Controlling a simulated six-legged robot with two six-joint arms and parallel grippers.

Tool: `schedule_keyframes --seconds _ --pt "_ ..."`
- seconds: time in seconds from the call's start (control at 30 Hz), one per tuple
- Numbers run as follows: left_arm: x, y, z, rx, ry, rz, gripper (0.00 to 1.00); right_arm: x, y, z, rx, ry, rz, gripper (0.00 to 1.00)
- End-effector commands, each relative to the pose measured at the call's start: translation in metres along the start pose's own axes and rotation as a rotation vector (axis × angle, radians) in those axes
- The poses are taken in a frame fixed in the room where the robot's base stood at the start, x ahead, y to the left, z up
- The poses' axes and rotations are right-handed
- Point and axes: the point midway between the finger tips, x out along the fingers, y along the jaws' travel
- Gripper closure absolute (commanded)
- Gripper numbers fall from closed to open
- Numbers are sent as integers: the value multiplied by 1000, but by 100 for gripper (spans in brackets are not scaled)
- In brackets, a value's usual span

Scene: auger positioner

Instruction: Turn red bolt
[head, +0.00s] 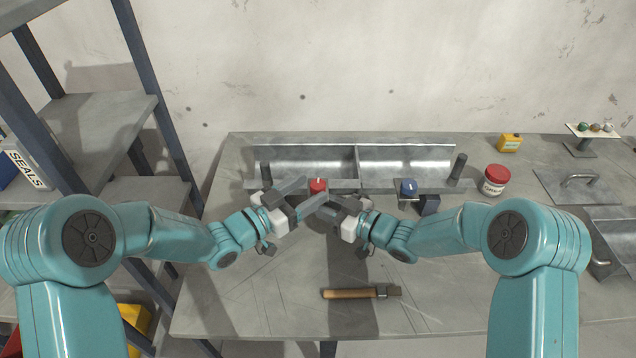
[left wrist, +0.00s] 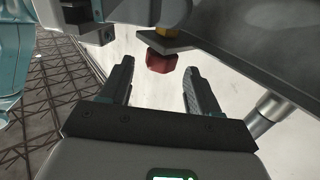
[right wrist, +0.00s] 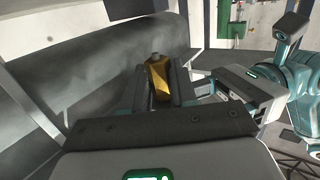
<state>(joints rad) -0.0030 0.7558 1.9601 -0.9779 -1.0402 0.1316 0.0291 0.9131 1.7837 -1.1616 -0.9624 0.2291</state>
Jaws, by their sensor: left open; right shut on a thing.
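The red bolt (head: 318,186) sits on the front bar of a metal trough. My left gripper (head: 288,192) is open beside it, to its left. In the left wrist view the red bolt's head (left wrist: 161,62) shows just ahead of and between the open fingers, with no clear contact. A yellow piece (left wrist: 172,14) shows on the other side of the bar, in line with the bolt. My right gripper (head: 324,203) is at the bar's front, just below the red bolt. In the right wrist view it is shut on the yellow piece (right wrist: 158,80).
A blue bolt (head: 409,187) stands further right on the bar. The metal trough (head: 305,160) lies behind. A hammer (head: 360,293) lies on the table in front. A red jar (head: 495,180) and a yellow can (head: 509,143) stand at the right. My two grippers are close together.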

Motion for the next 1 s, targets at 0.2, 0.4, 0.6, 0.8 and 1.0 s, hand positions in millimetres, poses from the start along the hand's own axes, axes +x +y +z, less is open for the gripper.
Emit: schedule_keyframes --seconds 0.2,0.4,0.6,0.8,1.0 --pt "30 0 0 1 0 2 38 0 -1 1 1 -1 -1 100" --pt "37 0 0 0 -1 1 38 0 -1 1 1 -1 -1 100" --pt "37 0 0 0 0 1 48 0 -1 1 1 -1 -1 100" --pt "37 0 0 0 0 1 89 0 -1 1 1 -1 -1 100" --pt "38 -1 -1 2 7 57 89 0 0 1 1 -1 -1 100"
